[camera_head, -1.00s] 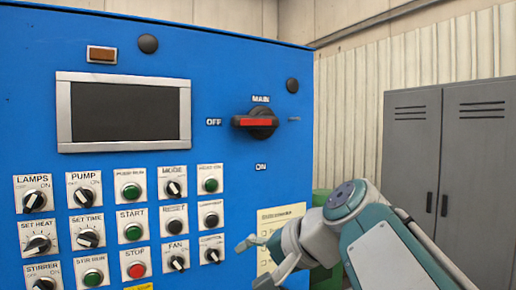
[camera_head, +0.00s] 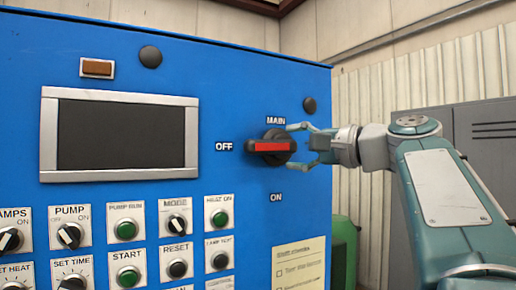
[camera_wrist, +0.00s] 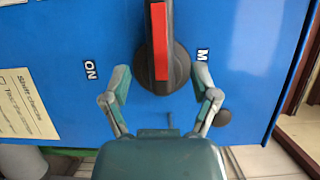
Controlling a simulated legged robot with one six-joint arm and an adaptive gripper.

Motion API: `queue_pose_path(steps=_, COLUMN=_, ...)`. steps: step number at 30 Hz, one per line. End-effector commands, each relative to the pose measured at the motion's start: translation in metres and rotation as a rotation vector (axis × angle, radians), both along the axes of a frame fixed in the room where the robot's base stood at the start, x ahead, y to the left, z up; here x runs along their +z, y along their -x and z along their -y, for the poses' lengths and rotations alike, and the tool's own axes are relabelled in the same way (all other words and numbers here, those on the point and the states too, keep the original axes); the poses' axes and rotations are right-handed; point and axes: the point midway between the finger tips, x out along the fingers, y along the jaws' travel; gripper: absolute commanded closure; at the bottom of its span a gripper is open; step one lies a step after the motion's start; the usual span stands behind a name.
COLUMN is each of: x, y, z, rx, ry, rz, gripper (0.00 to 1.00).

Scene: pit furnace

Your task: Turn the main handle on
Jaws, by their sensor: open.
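The main handle (camera_head: 268,147) is a black rotary switch with a red bar on the blue panel. Its bar lies level, pointing left at the OFF label (camera_head: 223,146); the ON label (camera_head: 276,197) is below it. My gripper (camera_head: 299,143) is at the right side of the handle, its fingers spread. In the wrist view the handle (camera_wrist: 161,45) stands between and just beyond the two open fingertips of my gripper (camera_wrist: 161,82). The fingers straddle the knob's near end; whether they touch it I cannot tell.
The blue panel carries a dark screen (camera_head: 127,134) on the left and several knobs and buttons below, such as the green START button (camera_head: 129,277). A paper label (camera_head: 300,265) is at the lower right. A grey cabinet (camera_head: 490,140) stands behind my arm.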

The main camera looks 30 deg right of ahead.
Motion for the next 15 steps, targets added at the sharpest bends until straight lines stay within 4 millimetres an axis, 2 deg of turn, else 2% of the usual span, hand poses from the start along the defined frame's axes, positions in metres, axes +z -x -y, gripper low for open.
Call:
queue_pose_path(steps=7, x=-0.001, y=-0.035, z=-0.016, rx=0.004, ry=0.0, rz=-0.002, gripper=0.23)
queue_pose_path(steps=15, x=0.0, y=-0.048, z=-0.022, rx=0.0, ry=0.001, rz=0.0, gripper=0.23)
